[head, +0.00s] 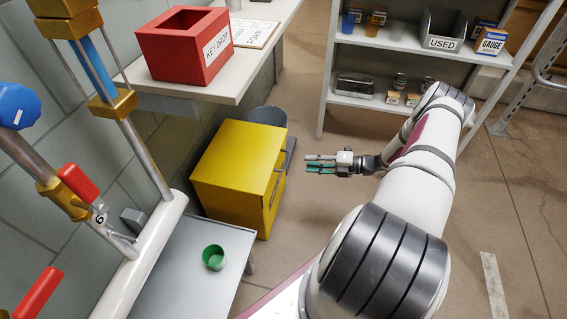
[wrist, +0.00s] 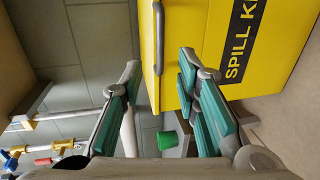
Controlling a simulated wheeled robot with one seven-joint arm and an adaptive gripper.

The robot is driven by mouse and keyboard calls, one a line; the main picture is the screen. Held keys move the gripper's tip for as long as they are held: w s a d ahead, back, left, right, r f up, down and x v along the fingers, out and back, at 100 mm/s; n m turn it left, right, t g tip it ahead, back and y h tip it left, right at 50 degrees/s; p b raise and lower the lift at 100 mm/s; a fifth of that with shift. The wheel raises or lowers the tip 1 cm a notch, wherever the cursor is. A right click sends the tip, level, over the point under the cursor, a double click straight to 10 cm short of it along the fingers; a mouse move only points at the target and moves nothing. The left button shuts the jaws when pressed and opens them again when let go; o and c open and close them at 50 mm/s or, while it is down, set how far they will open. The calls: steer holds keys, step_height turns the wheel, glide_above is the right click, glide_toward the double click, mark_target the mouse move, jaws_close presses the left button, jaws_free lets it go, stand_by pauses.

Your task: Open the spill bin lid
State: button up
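The yellow spill bin (head: 236,158) stands on the floor beside the wall, and its lid looks shut. A dark bar handle (head: 275,189) is on its front side; it also shows in the wrist view (wrist: 158,42). In the wrist view my gripper (wrist: 160,64) points toward the handle, which appears beyond the fingertips and between the fingers.
A red key drop box (head: 178,50) sits on a shelf above the bin. A green cup (head: 213,257) stands on a grey bench (head: 190,285) in front. A grey shelf unit (head: 400,43) stands at the back. Valves and pipes line the left. Floor right of the bin is clear.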

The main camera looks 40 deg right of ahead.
mark_target(285, 160)
steer(key=b+x, duration=0.2)
steer(key=x, duration=0.8)
steer(key=shift+w+a+f, duration=0.1)
steer(key=shift+w+a, duration=0.15)
steer(key=shift+c, duration=0.3)
jaws_close()
